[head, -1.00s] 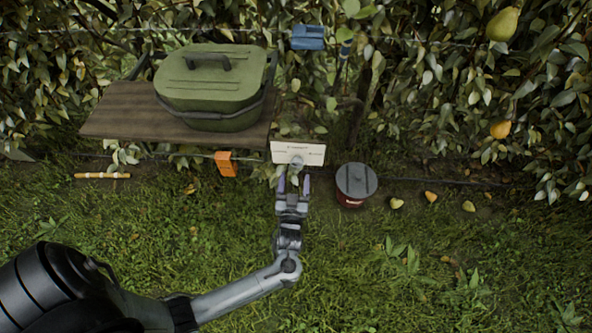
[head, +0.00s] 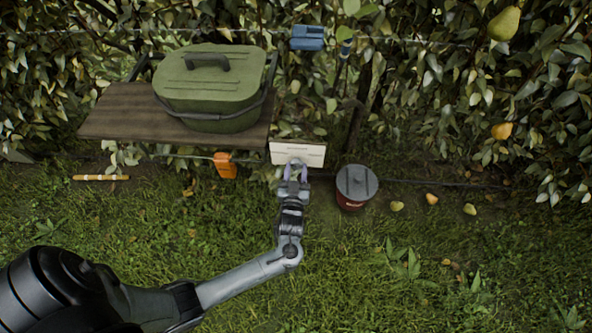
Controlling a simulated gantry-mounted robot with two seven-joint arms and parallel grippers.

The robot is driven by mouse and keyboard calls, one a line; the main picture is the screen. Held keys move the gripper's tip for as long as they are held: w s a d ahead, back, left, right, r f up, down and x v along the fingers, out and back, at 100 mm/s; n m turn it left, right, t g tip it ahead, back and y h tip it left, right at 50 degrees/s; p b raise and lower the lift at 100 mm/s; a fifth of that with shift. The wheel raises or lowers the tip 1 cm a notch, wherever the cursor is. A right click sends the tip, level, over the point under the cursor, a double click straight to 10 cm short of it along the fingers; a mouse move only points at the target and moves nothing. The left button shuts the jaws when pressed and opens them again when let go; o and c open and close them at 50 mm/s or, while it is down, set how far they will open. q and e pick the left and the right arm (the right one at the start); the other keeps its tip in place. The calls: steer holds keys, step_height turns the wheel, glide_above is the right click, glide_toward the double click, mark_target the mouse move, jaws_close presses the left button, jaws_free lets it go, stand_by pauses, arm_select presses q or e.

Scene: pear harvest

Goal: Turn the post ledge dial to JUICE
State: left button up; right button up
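The dial (head: 297,162) is a small grey knob at the lower middle of a white label plate (head: 297,152), which hangs at the right front edge of the wooden ledge. The lettering on the plate is too small to read, so the dial's setting cannot be told. My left gripper (head: 296,170) comes up from below, its two purple-grey fingers apart, with the fingertips at either side of the dial. I cannot tell if they touch it. My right gripper is not in view.
A green lidded box (head: 210,88) stands on the wooden ledge (head: 115,110). An orange object (head: 225,166) hangs left of the plate; a red bucket with a grey lid (head: 356,186) stands to its right. Fallen pears (head: 431,199) lie beyond. Grass in front is open.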

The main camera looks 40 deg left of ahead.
arm_select(q)
steer(key=c, duration=0.3)
steer(key=shift+r+m+p, duration=0.2)
steer(key=shift+m+p, duration=1.5)
steer(key=shift+p, duration=0.2)
steer(key=shift+c, duration=0.2)
steer(key=m+p, duration=0.2)
steer(key=m, duration=0.1)
steer(key=shift+m+p, duration=0.3)
steer(key=m+p, duration=0.2)
steer(key=m, duration=0.1)
steer(key=shift+a+m, duration=0.1)
steer(key=shift+m, duration=0.3)
steer(key=m+p, duration=0.1)
steer(key=m, duration=0.2)
steer(key=shift+m+p, duration=0.3)
steer(key=m+p, duration=0.1)
steer(key=m, duration=0.2)
steer(key=shift+m, duration=0.3)
steer(key=m, duration=0.3)
steer(key=shift+p, duration=0.4)
steer(key=shift+m, duration=1.4)
